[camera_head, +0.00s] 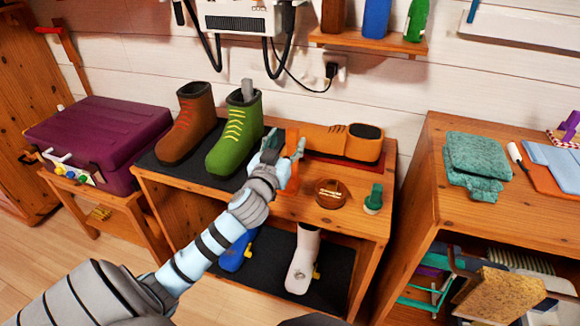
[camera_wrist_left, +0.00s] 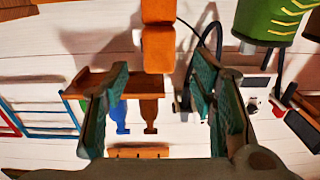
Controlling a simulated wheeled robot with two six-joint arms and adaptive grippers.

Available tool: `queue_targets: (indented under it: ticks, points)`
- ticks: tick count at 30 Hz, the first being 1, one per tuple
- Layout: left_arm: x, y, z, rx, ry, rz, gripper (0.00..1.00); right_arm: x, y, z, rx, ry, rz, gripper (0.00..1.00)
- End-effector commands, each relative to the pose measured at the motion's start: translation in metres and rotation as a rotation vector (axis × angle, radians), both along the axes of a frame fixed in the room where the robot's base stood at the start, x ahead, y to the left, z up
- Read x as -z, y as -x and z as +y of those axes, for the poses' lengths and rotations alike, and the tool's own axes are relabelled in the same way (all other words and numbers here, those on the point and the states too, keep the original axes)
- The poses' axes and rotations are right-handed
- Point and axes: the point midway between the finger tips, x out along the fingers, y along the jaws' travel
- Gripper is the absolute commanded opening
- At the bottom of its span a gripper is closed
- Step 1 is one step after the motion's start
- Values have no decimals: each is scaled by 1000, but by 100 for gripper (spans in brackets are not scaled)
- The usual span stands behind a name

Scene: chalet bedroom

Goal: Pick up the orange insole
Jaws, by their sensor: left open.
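The orange insole (camera_head: 292,136) stands upright on the wooden bench, partly hidden behind my left gripper in the head view. In the left wrist view, which is upside down, the orange insole (camera_wrist_left: 158,48) comes down from the top edge in two segments. My left gripper (camera_head: 284,150) is open at the insole, with its green fingers to either side. In the left wrist view the fingers of my left gripper (camera_wrist_left: 160,88) are spread wide, with clear gaps to the insole. I cannot tell how deep it is between them. My right gripper is not in view.
A green boot (camera_head: 234,135) and a brown boot (camera_head: 188,125) stand left on a dark mat. A round brown tin (camera_head: 331,193) and a green stopper-like item (camera_head: 374,199) are to the right.

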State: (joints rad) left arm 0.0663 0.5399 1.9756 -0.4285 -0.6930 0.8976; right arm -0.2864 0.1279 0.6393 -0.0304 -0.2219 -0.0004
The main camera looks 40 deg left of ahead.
Motion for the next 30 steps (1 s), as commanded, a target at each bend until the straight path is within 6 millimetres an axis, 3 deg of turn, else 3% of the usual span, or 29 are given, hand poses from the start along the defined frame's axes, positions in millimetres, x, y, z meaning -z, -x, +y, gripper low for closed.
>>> queue_targets:
  ticks: [6,13,23,30]
  points:
    - [-1,-37,13,0,3,-1,52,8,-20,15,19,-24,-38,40]
    - [-2,-40,14,2,1,1,52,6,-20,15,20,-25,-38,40]
    - [-2,-40,14,2,1,1,0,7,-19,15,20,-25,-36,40]
    - [-2,-40,14,1,0,1,0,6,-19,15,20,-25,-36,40]
